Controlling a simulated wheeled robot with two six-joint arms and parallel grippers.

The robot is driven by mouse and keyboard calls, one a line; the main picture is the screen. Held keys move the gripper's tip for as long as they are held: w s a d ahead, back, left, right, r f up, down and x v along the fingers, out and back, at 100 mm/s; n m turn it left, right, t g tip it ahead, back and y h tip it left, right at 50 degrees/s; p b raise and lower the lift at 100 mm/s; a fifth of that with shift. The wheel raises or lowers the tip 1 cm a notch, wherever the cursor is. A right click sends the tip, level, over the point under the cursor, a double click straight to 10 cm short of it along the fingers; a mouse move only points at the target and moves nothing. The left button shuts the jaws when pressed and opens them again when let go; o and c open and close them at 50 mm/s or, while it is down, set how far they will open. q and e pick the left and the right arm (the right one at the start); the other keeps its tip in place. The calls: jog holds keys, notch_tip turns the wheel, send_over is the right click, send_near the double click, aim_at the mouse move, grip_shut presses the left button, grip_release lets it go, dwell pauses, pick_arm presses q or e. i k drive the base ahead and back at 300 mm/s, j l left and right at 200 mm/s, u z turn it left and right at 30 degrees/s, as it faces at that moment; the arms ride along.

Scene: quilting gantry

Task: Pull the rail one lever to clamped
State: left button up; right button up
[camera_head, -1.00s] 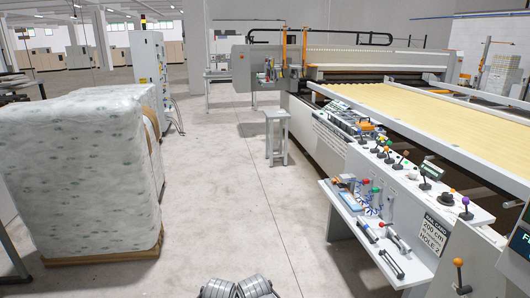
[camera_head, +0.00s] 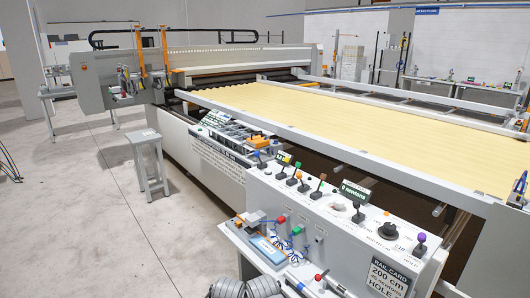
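A white control console (camera_head: 330,225) runs along the near side of the quilting gantry. A rail card (camera_head: 389,277) on the front reads 200 cm and hole 2. Neither gripper shows; only grey ribbed parts of mine show at the bottom edge.
A shelf (camera_head: 238,234) with tools and blue cables juts from the console's front. The gantry bed (camera_head: 375,125) holds pale yellow fabric behind a long rail (camera_head: 330,150). A grey stool (camera_head: 147,160) stands left of the machine. The floor at left is clear.

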aim_at(287, 160)
jog(key=i+z, duration=0.25)
jog(key=i, duration=0.35)
jog(key=i+z, duration=0.3)
jog(key=i, duration=0.35)
jog(key=u, duration=0.2)
